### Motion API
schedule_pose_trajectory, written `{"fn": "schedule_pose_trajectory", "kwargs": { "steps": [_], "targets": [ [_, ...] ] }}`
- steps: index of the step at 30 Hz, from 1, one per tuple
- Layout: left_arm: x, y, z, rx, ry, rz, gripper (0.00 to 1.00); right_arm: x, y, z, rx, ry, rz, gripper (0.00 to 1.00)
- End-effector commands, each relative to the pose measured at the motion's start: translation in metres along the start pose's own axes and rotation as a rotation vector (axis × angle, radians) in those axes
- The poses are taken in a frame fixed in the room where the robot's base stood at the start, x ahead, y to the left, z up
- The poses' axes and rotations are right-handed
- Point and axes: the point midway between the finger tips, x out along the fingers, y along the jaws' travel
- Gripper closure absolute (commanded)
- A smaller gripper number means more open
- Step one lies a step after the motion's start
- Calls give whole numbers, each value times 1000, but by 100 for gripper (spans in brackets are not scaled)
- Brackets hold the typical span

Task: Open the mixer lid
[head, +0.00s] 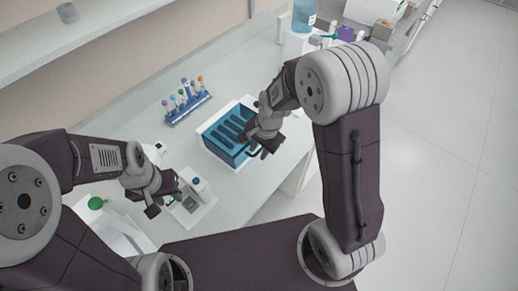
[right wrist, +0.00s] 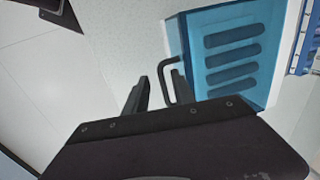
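The mixer (head: 222,133) is a white box with a blue, see-through lid (head: 213,141) on the bench; dark slots show under the lid. In the right wrist view the blue lid (right wrist: 261,84) fills the upper right. Its black bar handle (right wrist: 166,78) sticks out from the lid's near edge. My right gripper (right wrist: 160,88) is open, and the handle bar appears between its fingertips; I cannot tell whether they touch it. In the head view my right gripper (head: 259,153) is at the lid's right side. My left gripper (head: 163,205) looks open and empty, left of the mixer.
A blue rack (head: 187,108) of colour-capped tubes stands behind the mixer. A small white device (head: 196,199) is near my left gripper. A white box with a green knob (head: 96,203) is at the left. A blue bottle (head: 304,15) stands at the back.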

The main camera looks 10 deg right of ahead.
Motion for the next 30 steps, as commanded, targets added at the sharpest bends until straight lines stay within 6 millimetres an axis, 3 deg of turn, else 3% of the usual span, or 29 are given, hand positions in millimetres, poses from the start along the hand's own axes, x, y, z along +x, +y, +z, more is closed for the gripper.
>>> {"fn": "schedule_pose_trajectory", "kwargs": {
  "steps": [2, 6, 30],
  "targets": [
    [0, 0, 0, 0, 0, 0, 64, 0, 0, 0, 0, 0, 0, 69],
    [0, 0, 0, 0, 0, 0, 64, 0, 0, 0, 0, 0, 0, 100],
    [0, 0, 0, 0, 0, 0, 64, -1, 0, 0, -1, 1, -1, 100]
  ]
}}
